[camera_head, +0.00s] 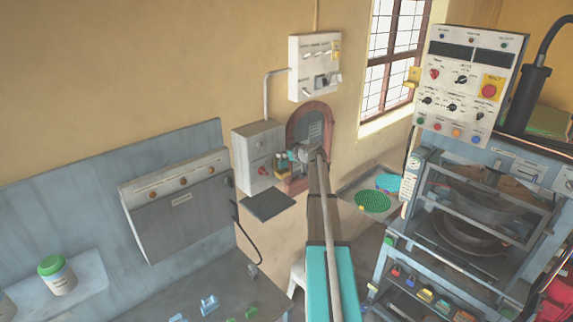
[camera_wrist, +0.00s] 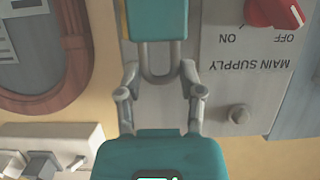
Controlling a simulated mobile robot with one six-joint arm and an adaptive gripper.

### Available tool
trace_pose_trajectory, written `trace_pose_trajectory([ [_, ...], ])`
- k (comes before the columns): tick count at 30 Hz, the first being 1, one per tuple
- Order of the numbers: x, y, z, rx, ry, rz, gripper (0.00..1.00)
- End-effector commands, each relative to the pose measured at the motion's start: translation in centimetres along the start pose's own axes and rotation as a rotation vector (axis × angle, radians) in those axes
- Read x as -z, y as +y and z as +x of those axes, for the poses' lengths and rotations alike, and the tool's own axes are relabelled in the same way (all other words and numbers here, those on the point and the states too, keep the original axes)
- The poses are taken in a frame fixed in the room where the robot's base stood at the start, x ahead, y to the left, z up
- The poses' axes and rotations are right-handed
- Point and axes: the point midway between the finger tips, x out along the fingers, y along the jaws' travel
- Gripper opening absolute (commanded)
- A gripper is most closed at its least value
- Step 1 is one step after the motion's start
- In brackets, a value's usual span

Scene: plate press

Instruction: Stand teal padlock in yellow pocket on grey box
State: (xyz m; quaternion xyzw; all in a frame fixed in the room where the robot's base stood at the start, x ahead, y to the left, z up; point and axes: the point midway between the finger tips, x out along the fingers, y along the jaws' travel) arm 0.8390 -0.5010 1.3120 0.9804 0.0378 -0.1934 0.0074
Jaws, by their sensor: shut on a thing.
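The grey box (camera_head: 252,145) is on the wall, with a red knob on its front. In the wrist view its face (camera_wrist: 225,75) is upside down, with "MAIN SUPPLY" lettering. My gripper (camera_wrist: 160,72) is shut on the shackle of the teal padlock (camera_wrist: 157,20), whose body points away from my palm. In the head view my gripper (camera_head: 301,156) is small beside the box's right side. The yellow pocket (camera_head: 281,168) shows there as a small yellow patch; a thin yellow strip shows beside the padlock in the wrist view. Whether the padlock is inside the pocket I cannot tell.
A red-brown arched frame (camera_head: 311,112) stands right of the box, close behind my gripper. A white switch panel (camera_head: 315,66) hangs above. The red knob (camera_wrist: 275,12) sticks out near the padlock.

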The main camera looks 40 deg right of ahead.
Motion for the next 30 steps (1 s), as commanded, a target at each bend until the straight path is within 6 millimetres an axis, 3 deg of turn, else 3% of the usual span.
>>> trace_pose_trajectory([
  [13,-0.3,0.2,0.4,0.0,0.0,0.0,0.0],
  [30,-3.5,0.5,2.1,0.001,0.0,0.0,0.0],
])
